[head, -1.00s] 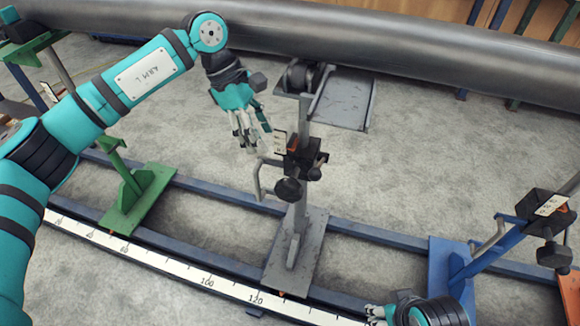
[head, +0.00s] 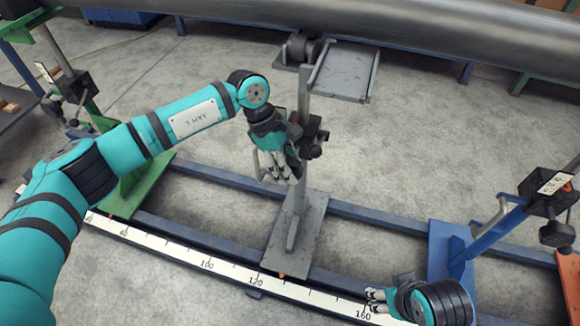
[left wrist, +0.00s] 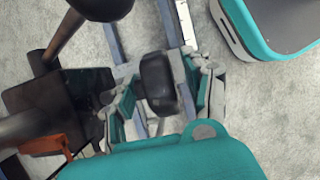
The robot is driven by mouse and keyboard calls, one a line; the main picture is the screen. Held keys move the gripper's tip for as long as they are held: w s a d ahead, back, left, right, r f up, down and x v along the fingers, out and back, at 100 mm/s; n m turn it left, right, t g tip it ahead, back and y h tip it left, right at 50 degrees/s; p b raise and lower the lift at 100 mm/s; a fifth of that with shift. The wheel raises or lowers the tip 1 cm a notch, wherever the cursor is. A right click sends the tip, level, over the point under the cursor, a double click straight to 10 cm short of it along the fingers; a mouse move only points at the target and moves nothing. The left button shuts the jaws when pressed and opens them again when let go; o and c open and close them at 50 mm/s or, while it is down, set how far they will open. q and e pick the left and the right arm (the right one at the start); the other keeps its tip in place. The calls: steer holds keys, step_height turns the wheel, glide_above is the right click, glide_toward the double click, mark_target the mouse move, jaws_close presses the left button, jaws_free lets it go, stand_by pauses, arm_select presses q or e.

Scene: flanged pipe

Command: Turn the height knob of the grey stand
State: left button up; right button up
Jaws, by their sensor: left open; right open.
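The grey stand (head: 305,205) is upright in the middle of the head view, with a black clamp block partway up its post. My left gripper (head: 283,174) is at this block, in front of it, and covers most of it and the front knob in the head view. In the left wrist view a dark rounded knob (left wrist: 158,83) sits between the open fingers of my left gripper (left wrist: 160,100); I cannot tell whether they touch it. A second dark knob (head: 312,151) shows to the right of the block. My right gripper (head: 374,301) is open and empty near the bottom edge.
A large grey pipe (head: 400,30) runs across the top. A green stand (head: 135,185) is at left and a blue stand (head: 480,240) at right. Blue rails and a white scale (head: 190,258) cross the floor.

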arm_select(q)
steer(key=shift+d+f, duration=0.15)
steer(key=shift+f, duration=0.1)
